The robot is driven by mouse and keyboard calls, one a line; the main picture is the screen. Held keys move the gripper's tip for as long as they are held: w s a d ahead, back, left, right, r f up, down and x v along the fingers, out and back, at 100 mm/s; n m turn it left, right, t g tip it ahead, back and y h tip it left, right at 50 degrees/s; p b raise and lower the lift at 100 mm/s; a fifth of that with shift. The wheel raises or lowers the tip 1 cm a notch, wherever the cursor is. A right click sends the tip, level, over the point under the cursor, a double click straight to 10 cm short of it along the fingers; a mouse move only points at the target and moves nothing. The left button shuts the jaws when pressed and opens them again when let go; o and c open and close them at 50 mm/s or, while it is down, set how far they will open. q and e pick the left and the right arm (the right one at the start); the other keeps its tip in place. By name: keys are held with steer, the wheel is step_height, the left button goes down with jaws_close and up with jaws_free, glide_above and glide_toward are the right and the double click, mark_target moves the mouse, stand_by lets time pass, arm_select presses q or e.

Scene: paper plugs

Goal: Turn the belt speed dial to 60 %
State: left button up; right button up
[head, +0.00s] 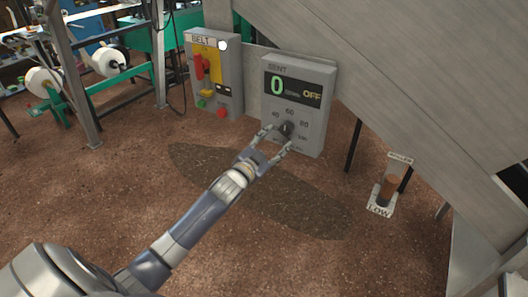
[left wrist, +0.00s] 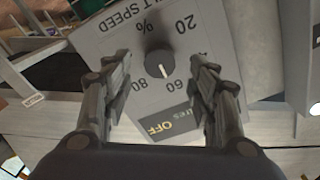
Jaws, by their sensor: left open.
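The belt speed dial (head: 286,129) is a dark round knob low on a grey panel (head: 314,128). Its scale shows 40, 60 and 80 in the head view. In the left wrist view the dial (left wrist: 160,63) appears upside down, its white mark pointing down about at the 60. The panel display (head: 292,88) reads 0 and OFF. My left gripper (head: 276,140) is open at the dial. In the left wrist view my left gripper (left wrist: 161,68) has one finger on each side of the dial, with visible gaps. My right gripper is not in view.
A grey box (head: 232,72) labelled BELT, with red, yellow and green controls, stands left of the panel. A sloping metal chute (head: 420,80) rises at the right. The brown floor in front is open.

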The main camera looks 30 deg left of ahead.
arm_select(q)
steer(key=s, duration=0.6)
steer(key=shift+s, duration=0.1)
stand_by(0.4)
steer(key=s+d+f+n+g, duration=0.1)
steer(key=s+f+g, duration=0.3)
steer(key=f, duration=0.9)
steer(key=s+f+n+g+y, duration=0.1)
steer(key=s+f, duration=0.5)
steer(key=f, duration=0.6)
steer(key=s+d+f+n+g, duration=0.1)
steer(key=s+f+g, duration=0.25)
steer(key=f, duration=0.95)
steer(key=s+d+f+g, duration=0.2)
steer(key=s+f, duration=0.5)
steer(key=s, duration=0.5)
steer(key=s+d+f+g, duration=0.3)
steer(key=s+f, duration=0.3)
steer(key=s, duration=0.7)
steer(key=s+d+f+g+h, duration=0.1)
steer(key=s+d+f+g, duration=0.2)
steer(key=s+f, duration=0.4)
steer(key=s+d, duration=0.1)
steer(key=s, duration=0.5)
steer(key=shift+d+f+n, duration=0.3)
steer(key=shift+d+f, duration=0.05)
steer(key=shift+d, duration=0.05)
